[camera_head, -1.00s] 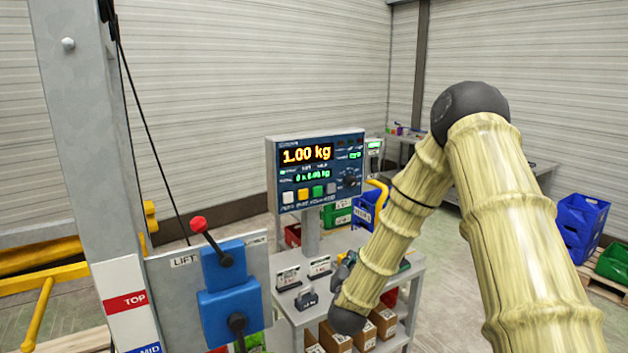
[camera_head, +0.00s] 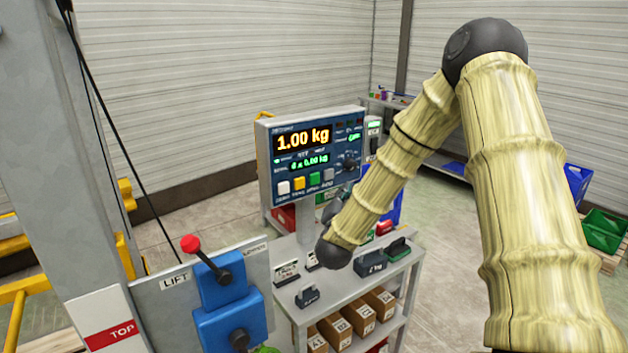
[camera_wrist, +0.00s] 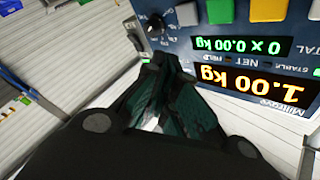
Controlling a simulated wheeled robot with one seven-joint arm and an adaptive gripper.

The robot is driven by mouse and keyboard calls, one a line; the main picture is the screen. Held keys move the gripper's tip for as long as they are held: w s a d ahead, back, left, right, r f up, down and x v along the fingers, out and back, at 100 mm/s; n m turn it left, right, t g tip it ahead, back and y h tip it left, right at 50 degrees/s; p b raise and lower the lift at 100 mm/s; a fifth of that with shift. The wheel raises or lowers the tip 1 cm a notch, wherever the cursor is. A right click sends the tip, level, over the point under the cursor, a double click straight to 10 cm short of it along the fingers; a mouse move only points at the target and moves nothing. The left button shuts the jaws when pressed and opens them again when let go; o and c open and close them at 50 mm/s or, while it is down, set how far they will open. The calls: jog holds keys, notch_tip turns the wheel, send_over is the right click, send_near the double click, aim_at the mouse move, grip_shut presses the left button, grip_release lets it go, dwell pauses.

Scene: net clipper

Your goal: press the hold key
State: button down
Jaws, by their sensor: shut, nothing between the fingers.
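The indicator panel (camera_head: 265,165) stands on a post and shows 1.00 kg in orange digits. Along its lower edge is a row of keys: white (camera_head: 283,188), yellow (camera_head: 299,184), green (camera_head: 314,178) and grey (camera_head: 329,174). Their labels are too small to read, so I cannot tell which is the hold key. The wrist view shows the panel upside down, with the grey key (camera_wrist: 187,14), green key (camera_wrist: 232,10) and a black knob (camera_wrist: 153,22) at the top. My gripper (camera_wrist: 165,62) is shut and empty, its tips in front of the panel near the knob; contact is unclear.
Below the panel is a grey table (camera_head: 345,290) with dark weights (camera_head: 370,264) on top and cardboard boxes (camera_head: 335,327) on its shelf. A blue lift control (camera_head: 225,310) with a red-knobbed lever stands at left. My arm hides part of the tabletop.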

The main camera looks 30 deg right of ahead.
aim_at(315, 179)
jog(key=w, duration=0.9)
jog(key=shift+w+a+f+b, duration=0.2)
jog(key=shift+w+a+b, duration=0.05)
jog(key=shift+a+b, duration=0.2)
jog(key=shift+w+d+f, duration=0.1)
jog(key=shift+w, duration=0.1)
dwell(1.1)
